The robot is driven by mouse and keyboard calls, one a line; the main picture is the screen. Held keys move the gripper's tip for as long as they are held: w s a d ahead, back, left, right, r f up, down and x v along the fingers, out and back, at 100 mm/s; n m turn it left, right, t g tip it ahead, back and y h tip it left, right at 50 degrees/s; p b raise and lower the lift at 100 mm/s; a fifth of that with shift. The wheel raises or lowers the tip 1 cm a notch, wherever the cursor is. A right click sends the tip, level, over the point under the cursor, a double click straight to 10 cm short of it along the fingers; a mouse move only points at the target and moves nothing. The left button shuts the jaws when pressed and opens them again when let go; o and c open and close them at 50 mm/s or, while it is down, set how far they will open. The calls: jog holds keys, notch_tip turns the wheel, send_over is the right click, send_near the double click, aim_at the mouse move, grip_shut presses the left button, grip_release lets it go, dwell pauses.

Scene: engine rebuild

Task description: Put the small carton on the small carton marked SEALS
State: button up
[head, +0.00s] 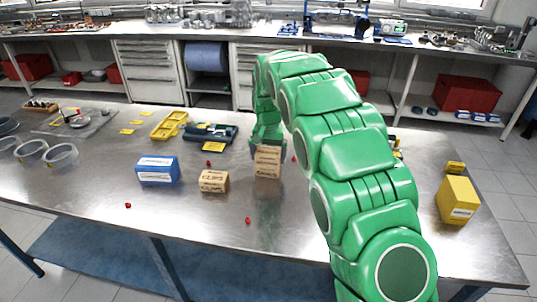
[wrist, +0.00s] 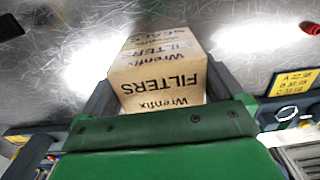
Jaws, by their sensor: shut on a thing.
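My gripper (wrist: 168,95) is shut on a small tan carton printed FILTERS (wrist: 160,78), with its fingers on either side. In the head view the held carton (head: 268,153) lines up above a second tan carton (head: 267,170). In the wrist view, print reading SEALS (wrist: 160,32) shows just beyond the FILTERS face, on what looks like that lower carton. The two look stacked or nearly so; whether they touch fully I cannot tell. My gripper's fingers are mostly hidden behind the cartons and my green arm in the head view.
Another small tan carton (head: 214,181) stands left of the pair, with a blue box (head: 158,170) further left. A yellow box (head: 458,200) stands at the right. Small red parts (head: 248,221) are scattered about.

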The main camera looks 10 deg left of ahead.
aim_at(268, 151)
jog(key=shift+f, duration=0.1)
jog(key=o, duration=0.8)
jog(key=shift+c, duration=0.2)
notch_tip(268, 151, up, 10)
jog(key=shift+w+r, duration=0.1)
jog(key=shift+r, duration=1.05)
